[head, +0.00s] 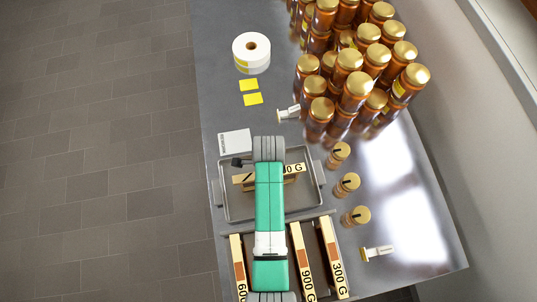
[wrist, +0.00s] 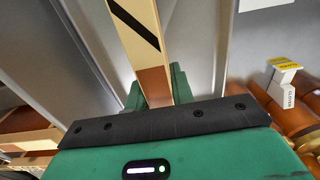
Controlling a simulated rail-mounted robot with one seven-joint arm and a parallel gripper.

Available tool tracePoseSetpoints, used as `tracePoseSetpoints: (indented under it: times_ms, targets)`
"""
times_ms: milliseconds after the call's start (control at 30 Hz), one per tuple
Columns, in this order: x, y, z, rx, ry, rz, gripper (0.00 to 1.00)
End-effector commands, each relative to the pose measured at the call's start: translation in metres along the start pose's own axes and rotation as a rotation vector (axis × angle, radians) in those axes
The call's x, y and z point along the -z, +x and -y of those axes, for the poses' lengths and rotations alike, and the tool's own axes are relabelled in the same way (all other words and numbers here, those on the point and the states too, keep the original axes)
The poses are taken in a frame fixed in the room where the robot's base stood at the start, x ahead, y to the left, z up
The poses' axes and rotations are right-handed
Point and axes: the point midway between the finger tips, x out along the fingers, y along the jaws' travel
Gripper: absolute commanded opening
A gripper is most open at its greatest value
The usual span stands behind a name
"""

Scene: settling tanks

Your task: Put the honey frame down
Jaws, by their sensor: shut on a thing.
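The honey frame (head: 292,169) is a light wooden bar with a black mark and a label ending in "0 G", partly hidden under my green arm in the head view. It lies crosswise over the steel tray (head: 225,206); I cannot tell whether it touches the tray floor. In the wrist view the honey frame (wrist: 143,40) runs away from my gripper (wrist: 158,88), whose green fingers are shut on it. The fingertips are hidden in the head view.
A rack near the front holds several frames, including the 900 G frame (head: 302,262) and the 300 G frame (head: 332,257). Three small gold-lidded jars, one a jar (head: 347,185), stand right of the tray. Many honey jars (head: 357,88) crowd the back right. A white card (head: 234,141) lies behind the tray.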

Motion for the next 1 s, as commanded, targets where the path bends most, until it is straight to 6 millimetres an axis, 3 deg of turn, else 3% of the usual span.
tracePoseSetpoints:
  times_ms: [100, 133, 233, 567, 1000]
  targets:
    - [0.000, 0.002, 0.001, 0.002, 0.000, 0.000, 0.00]
    - [0.000, 0.003, 0.000, 0.000, 0.000, 0.000, 0.25]
    - [0.000, 0.002, 0.000, 0.000, 0.000, 0.000, 0.45]
    - [0.000, -0.003, 0.000, 0.000, 0.000, 0.000, 0.45]
    - [0.000, -0.101, 0.001, 0.002, 0.000, 0.000, 0.45]
